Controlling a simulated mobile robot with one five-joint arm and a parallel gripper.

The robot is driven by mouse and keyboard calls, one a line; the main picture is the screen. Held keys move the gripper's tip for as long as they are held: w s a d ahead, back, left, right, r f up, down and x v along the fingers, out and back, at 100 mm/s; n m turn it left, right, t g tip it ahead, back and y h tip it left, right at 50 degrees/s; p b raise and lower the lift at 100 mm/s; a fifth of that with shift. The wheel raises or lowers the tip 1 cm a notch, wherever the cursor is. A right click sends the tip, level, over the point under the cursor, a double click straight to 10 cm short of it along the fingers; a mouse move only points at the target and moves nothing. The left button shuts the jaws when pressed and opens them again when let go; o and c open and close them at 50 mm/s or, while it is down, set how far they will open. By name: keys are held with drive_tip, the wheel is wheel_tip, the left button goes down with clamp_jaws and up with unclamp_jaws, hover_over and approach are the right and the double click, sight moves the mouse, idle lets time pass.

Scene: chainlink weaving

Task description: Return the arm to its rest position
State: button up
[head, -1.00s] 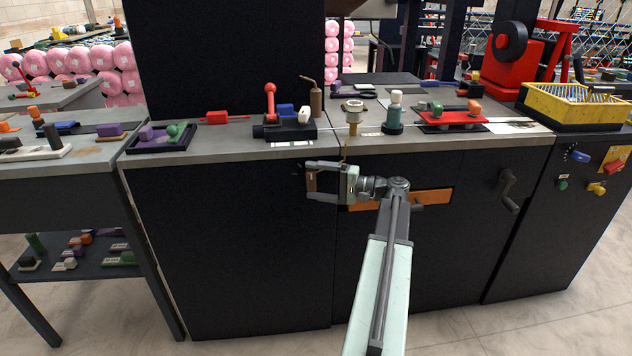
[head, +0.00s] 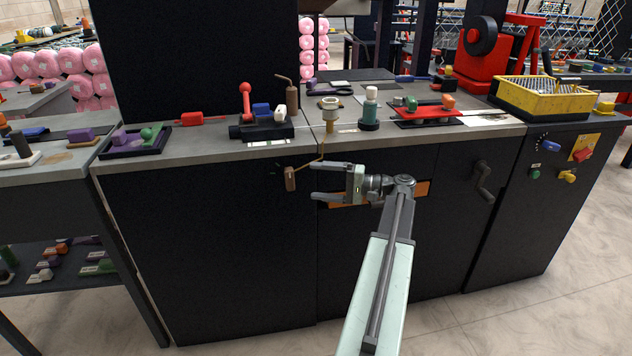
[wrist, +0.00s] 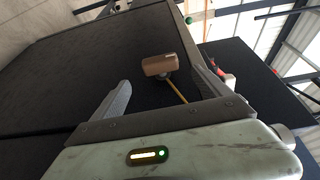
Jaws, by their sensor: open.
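My gripper (head: 313,182) is open and empty in front of the black cabinet, below the worktop edge. Its two fingers point left in the head view. A small brown block (head: 290,179) hangs on a thin tan cord just left of the fingertips, apart from them. In the wrist view the brown block (wrist: 160,65) shows beyond the open fingers, with its cord running back toward the right finger. My pale green arm reaches up from the bottom of the head view.
The grey worktop (head: 190,147) above carries a black clamp with a red-knobbed lever (head: 246,100), a green bottle (head: 370,110) and a red tray (head: 430,113). A crank handle (head: 482,180) sticks out of the cabinet at right. Floor in front is clear.

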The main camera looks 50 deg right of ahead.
drive_tip(key=w+a+f+n+g+y, duration=0.1)
drive_tip(key=w+a+f+g, duration=0.25)
drive_tip(key=a, duration=0.45)
drive_tip(key=w+a+f+n+g+p, duration=0.1)
drive_tip(key=w+a+f+g, duration=0.2)
drive_tip(key=a, duration=0.5)
drive_tip(key=w+a+f+n+g+y, duration=0.15)
drive_tip(key=w+a+f, duration=0.3)
drive_tip(key=a, duration=0.45)
drive_tip(key=s+a+f+n+g+h+b, duration=0.1)
drive_tip(key=a+f+n+g+h, duration=0.4)
drive_tip(key=a, duration=0.8)
drive_tip(key=s+a+f+n+g+h, duration=0.1)
drive_tip(key=a+f+n+g+h, duration=0.45)
drive_tip(key=a, duration=0.75)
wheel_tip(320, 180, up, 22)
drive_tip(key=m+t+p, duration=0.1)
drive_tip(key=t+p, duration=0.1)
drive_tip(key=p, duration=2.1)
drive_tip(key=shift+w+m+t+p, duration=0.3)
drive_tip(key=shift+w+t+p, duration=0.05)
drive_tip(key=shift+p, duration=0.05)
